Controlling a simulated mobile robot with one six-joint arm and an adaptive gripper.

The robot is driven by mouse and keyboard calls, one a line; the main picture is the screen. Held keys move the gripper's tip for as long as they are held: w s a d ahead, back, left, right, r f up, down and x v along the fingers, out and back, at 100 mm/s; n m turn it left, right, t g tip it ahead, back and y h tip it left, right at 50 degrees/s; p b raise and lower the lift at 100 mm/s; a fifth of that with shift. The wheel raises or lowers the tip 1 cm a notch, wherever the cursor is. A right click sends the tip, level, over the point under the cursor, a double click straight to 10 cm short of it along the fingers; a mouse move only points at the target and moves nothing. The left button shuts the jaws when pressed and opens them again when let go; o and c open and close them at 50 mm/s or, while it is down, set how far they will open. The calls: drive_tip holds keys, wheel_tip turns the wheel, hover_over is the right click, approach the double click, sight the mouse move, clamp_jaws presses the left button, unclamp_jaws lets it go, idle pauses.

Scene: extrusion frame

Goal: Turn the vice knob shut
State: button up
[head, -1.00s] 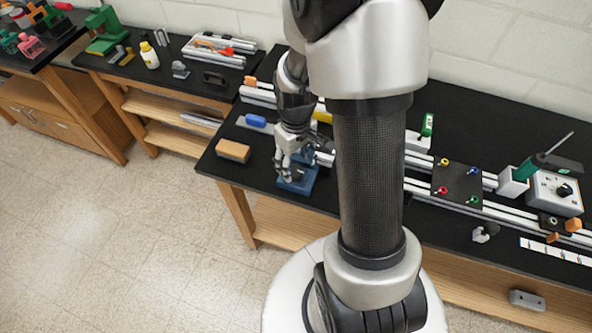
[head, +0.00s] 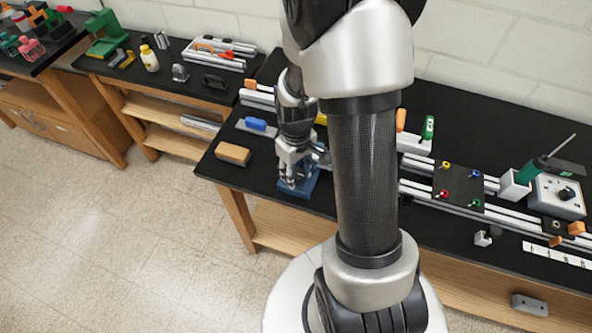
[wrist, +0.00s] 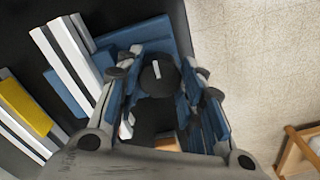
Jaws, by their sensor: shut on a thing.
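The blue vice (head: 303,184) stands near the front edge of the black bench, left of my arm in the head view. Its blue body also shows in the wrist view (wrist: 145,36). The black round knob (wrist: 158,80) with a white mark shows in the wrist view. My gripper (wrist: 163,74) points down over the vice, its fingers on either side of the knob and shut on it. In the head view, my gripper (head: 291,172) hides the knob and part of the vice.
A wood-coloured block (head: 233,153) lies left of the vice, and a blue-handled item (head: 256,124) lies behind it. Aluminium rails (head: 440,197) run along the bench to the right. Open floor (head: 130,240) lies to the left.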

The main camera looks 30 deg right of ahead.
sight(296, 173)
drive_tip(key=c, duration=0.4)
drive_tip(key=shift+m, duration=1.3)
drive_tip(key=o, duration=1.1)
drive_tip(key=shift+c, duration=0.2)
wheel_tip(296, 173, up, 12)
